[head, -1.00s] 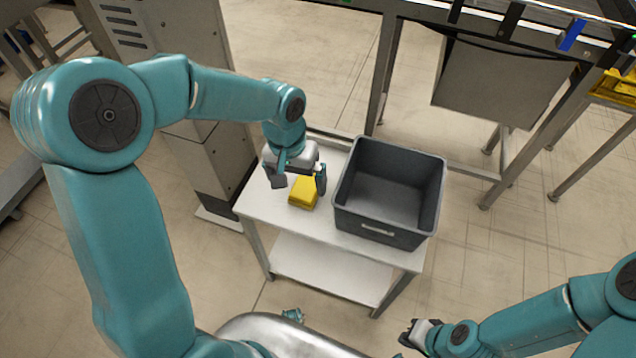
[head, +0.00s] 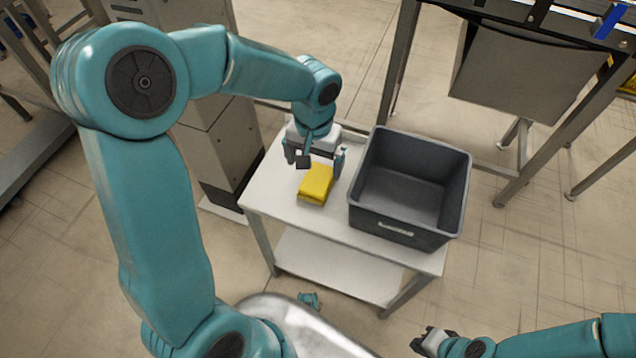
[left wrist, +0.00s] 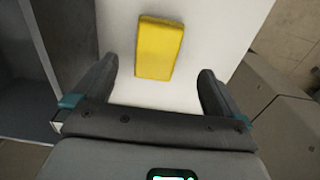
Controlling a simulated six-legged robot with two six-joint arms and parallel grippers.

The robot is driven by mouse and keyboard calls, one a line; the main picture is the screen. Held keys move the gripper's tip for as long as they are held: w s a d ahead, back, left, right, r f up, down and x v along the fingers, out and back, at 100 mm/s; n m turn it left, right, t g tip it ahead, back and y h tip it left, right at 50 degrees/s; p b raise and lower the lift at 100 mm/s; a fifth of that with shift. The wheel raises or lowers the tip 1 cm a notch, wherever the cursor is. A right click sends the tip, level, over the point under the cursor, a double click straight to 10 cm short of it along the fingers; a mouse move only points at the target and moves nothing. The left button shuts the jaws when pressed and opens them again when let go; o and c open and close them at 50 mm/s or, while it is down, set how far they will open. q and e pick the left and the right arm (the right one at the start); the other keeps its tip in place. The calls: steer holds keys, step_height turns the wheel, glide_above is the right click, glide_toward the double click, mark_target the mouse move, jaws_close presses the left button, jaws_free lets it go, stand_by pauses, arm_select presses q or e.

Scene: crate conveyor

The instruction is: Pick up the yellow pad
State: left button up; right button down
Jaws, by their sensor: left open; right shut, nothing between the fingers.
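The yellow pad (head: 316,183) lies on the white table (head: 285,207), left of the grey crate. In the left wrist view the pad (left wrist: 159,48) lies ahead of the fingers, between their lines and apart from both. My left gripper (head: 318,160) is open and empty, at the far end of the pad in the head view; it also shows in the left wrist view (left wrist: 157,82). My right gripper (head: 424,342) is at the bottom of the head view, away from the table, with nothing in it.
The open grey crate (head: 400,232) stands on the table's right side and looks empty. A grey cabinet (head: 205,140) stands left of the table. A metal frame (head: 520,60) stands behind at the right. Bare tabletop lies left of the pad.

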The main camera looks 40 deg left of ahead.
mark_target(317, 180)
arm_select(q)
steer(key=f+b, duration=0.1)
steer(key=f, duration=0.7)
steer(key=shift+w+d+b, duration=0.15)
steer(key=shift+d+b, duration=0.05)
steer(key=shift+b, duration=0.2)
steer(key=shift+r, duration=0.1)
steer(key=c, duration=1.1)
